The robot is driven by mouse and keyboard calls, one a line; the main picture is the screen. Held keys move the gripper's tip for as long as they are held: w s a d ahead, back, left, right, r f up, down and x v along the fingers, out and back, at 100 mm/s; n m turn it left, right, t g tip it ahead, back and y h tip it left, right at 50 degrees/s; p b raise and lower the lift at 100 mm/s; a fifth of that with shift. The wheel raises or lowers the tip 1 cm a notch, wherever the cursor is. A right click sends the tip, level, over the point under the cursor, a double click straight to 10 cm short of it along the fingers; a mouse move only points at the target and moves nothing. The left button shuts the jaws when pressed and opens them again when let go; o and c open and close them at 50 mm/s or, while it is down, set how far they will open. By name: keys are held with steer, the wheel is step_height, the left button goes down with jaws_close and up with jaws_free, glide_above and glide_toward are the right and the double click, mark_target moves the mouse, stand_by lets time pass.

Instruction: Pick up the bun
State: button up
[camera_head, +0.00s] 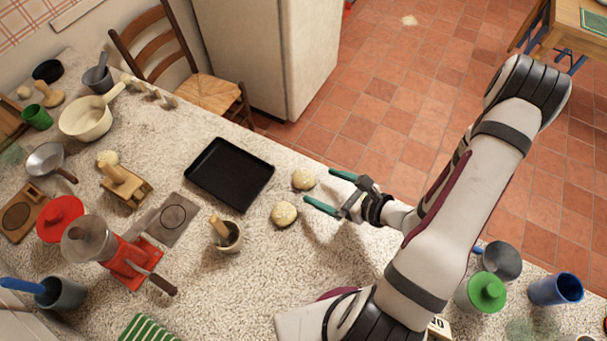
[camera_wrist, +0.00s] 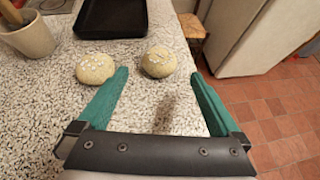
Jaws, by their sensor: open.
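Two round, pale bread buns rest on the speckled counter. In the head view, one bun (camera_head: 304,179) lies farther back and the other bun (camera_head: 284,214) lies nearer. In the wrist view they show as a right bun (camera_wrist: 158,62) and a left bun (camera_wrist: 95,68). My gripper (camera_head: 319,190) has green fingers and is spread open beside the buns, to their right in the head view. In the wrist view the open gripper (camera_wrist: 160,80) has nothing between its fingers. The right bun is just beyond the gap, and the left bun is by the left fingertip.
A black baking tray (camera_head: 230,198) lies left of the buns. A mortar with a pestle (camera_head: 226,240) stands nearby, and a red grinder (camera_head: 133,262) is farther left. A green-lidded jar (camera_head: 487,292) and a blue cup (camera_head: 556,289) stand right of my arm. The counter edge is close.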

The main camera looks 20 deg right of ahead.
mark_target(311, 181)
steer(key=x, duration=0.5)
steer(key=shift+w+a+f, duration=0.1)
steer(key=shift+f, duration=0.05)
steer(key=c, duration=1.4)
steer(key=shift+o, duration=0.2)
